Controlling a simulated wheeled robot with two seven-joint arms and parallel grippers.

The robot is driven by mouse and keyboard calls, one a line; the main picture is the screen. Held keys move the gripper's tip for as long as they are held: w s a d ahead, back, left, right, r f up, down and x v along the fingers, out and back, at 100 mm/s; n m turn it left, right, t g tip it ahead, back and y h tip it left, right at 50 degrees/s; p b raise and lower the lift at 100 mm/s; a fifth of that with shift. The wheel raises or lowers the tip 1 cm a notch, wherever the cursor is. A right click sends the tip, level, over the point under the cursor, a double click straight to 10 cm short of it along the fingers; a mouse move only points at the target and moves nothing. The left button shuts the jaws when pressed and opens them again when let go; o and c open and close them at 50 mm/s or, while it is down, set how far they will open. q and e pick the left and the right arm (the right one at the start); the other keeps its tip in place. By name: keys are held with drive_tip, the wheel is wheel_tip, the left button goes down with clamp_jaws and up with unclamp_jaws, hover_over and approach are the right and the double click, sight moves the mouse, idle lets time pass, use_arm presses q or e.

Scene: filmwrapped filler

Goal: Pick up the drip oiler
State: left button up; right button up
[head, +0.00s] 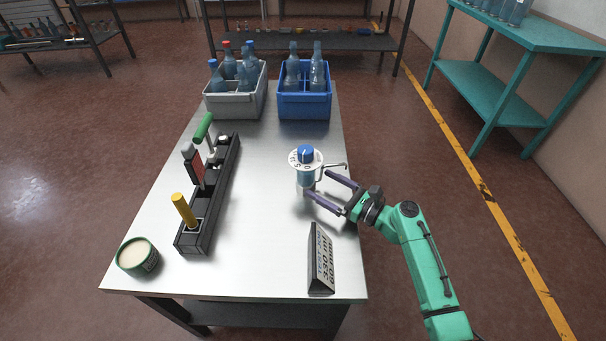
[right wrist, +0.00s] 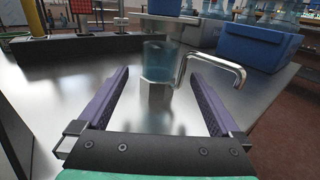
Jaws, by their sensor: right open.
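The drip oiler (head: 306,172) stands upright on the steel table, with a blue knob on top, a white numbered dial, a clear bluish body and a bent metal spout pointing right. In the right wrist view the drip oiler (right wrist: 158,75) stands ahead between the finger lines, its top cut off by the frame. My right gripper (head: 319,184) is open, with its two purple fingers reaching toward the oiler from the right. The fingers also show in the right wrist view (right wrist: 160,85), spread to either side of the oiler's lower body. I cannot tell whether they touch it. My left gripper is not in view.
A black rack (head: 208,200) with several tools stands left of the oiler. A black sign (head: 321,262) stands near the front edge, and a green tin (head: 138,257) at the front left. Grey (head: 236,101) and blue (head: 304,104) bottle crates stand at the back.

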sight(298, 173)
drive_tip(key=x, duration=0.3)
drive_tip(key=b+x, duration=0.1)
drive_tip(key=x, duration=0.4)
drive_tip(key=shift+w+a+f+b, duration=0.2)
drive_tip(key=shift+a+f+b, duration=0.05)
drive_tip(key=shift+a+b, duration=0.1)
drive_tip(key=c, duration=0.3)
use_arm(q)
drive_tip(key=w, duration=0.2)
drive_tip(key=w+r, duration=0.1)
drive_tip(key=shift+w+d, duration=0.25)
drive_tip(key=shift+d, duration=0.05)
use_arm(e)
drive_tip(key=shift+r, duration=0.15)
clamp_jaws()
drive_tip(key=shift+r+p, duration=0.3)
wheel_tip(298, 173, up, 8)
drive_tip(key=p, duration=0.4)
drive_tip(key=shift+f, duration=0.2)
use_arm(q)
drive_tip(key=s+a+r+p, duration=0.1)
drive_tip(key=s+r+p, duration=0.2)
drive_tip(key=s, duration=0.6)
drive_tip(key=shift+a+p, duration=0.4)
drive_tip(key=shift+p, duration=0.2)
use_arm(e)
wheel_tip(298, 173, up, 12)
drive_tip(key=shift+f, duration=0.15)
